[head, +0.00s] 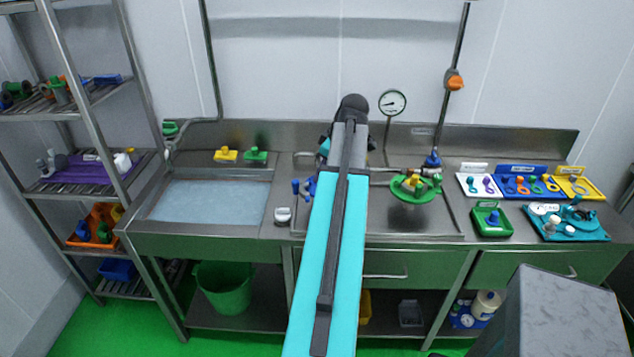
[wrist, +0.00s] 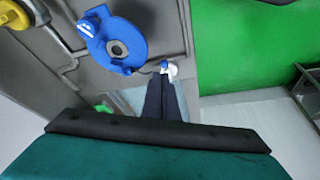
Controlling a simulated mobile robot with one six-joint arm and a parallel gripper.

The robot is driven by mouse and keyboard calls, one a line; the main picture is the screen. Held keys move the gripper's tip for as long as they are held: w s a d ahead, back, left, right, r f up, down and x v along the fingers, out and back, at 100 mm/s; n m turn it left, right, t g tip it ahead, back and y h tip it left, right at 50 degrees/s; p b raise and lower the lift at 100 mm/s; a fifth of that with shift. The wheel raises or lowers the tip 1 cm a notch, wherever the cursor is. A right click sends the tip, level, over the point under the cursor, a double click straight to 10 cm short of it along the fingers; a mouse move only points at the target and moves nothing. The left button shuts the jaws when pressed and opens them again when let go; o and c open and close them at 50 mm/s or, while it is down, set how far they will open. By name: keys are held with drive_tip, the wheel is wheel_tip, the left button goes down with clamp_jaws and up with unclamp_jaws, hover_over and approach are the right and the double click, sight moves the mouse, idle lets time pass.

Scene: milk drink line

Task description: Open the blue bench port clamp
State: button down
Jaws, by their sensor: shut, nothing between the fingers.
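In the wrist view a blue round fitting with a central hole and a small tab (wrist: 118,46), likely the blue bench port clamp, sits on the grey metal bench. In the head view blue parts (head: 309,187) show just left of my arm, mostly covered by it. My gripper (wrist: 166,80) shows in the wrist view as two dark fingers together, shut and empty. Its tips are to the right of the blue fitting, apart from it in the picture, near a small white item (wrist: 171,70). The head view hides my gripper behind my arm.
A water-filled sink (head: 208,202) lies left of my arm. A green handwheel-like part (head: 416,186) stands to the right. Coloured trays (head: 527,183) and a teal tray (head: 567,224) sit at the right end. A shelf rack (head: 87,130) stands at the left.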

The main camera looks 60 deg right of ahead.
drive_tip(key=shift+b+v, duration=0.55)
drive_tip(key=shift+v, duration=1.6)
drive_tip(key=shift+a, duration=0.1)
